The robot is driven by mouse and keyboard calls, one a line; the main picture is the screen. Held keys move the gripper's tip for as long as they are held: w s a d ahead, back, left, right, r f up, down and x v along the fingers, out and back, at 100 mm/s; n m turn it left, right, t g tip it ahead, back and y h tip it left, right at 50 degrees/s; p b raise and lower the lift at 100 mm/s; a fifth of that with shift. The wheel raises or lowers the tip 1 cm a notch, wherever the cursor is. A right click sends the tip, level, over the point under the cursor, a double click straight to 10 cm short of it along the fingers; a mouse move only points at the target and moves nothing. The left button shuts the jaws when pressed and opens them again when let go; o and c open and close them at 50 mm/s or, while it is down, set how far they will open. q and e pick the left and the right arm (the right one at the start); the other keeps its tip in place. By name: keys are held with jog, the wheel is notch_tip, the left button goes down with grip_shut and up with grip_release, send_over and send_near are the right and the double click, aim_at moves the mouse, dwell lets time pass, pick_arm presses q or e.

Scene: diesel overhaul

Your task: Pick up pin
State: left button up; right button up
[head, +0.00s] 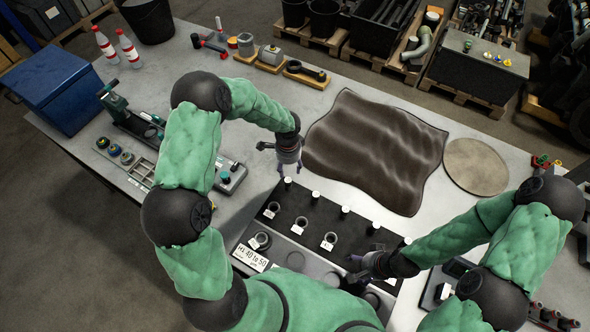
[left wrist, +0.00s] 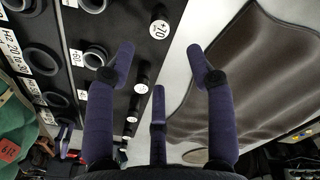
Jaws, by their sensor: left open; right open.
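Several dark pins with white round tops stand in a row along the far edge of a black tray (head: 277,229). The leftmost pin (head: 288,184) is close to my left gripper (head: 283,164), which is open and empty above and beside it. In the left wrist view a pin marked "+10" (left wrist: 159,27) stands ahead of the open fingers (left wrist: 160,62), apart from them. Further pins (left wrist: 141,86) appear in line below it. My right gripper (head: 355,268) is open over the tray's near right part, its fingers partly hidden by the hand.
Tagged rings (head: 299,225) sit in the tray by the pins. A brown cloth (head: 375,150) and a round mat (head: 476,167) lie beyond. A blue box (head: 56,92) and a fixture (head: 150,130) stand left. Bare tabletop lies between tray and cloth.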

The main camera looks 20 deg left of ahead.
aim_at(288, 180)
pick_arm(q)
jog(key=shift+s+f, duration=0.15)
jog(key=shift+s, duration=0.05)
pick_arm(e)
jog(key=shift+s+r, duration=0.1)
jog(key=shift+s, duration=0.05)
pick_arm(q)
notch_tip(288, 180, down, 5)
pick_arm(e)
jog(key=shift+r, duration=0.15)
pick_arm(q)
jog(key=shift+f+p, duration=0.35)
jog(key=shift+f, duration=0.05)
pick_arm(e)
jog(key=shift+s+r, duration=0.1)
jog(key=shift+r, duration=0.1)
pick_arm(q)
jog(key=shift+w+a+f+p, duration=0.1)
jog(key=shift+a+f+p, duration=0.1)
jog(key=shift+f, duration=0.9)
jog(key=shift+a+f+p, duration=0.1)
jog(key=shift+f+p, duration=0.1)
jog(key=shift+f, duration=0.9)
pick_arm(e)
jog(key=shift+r, duration=0.4)
pick_arm(q)
grip_shut()
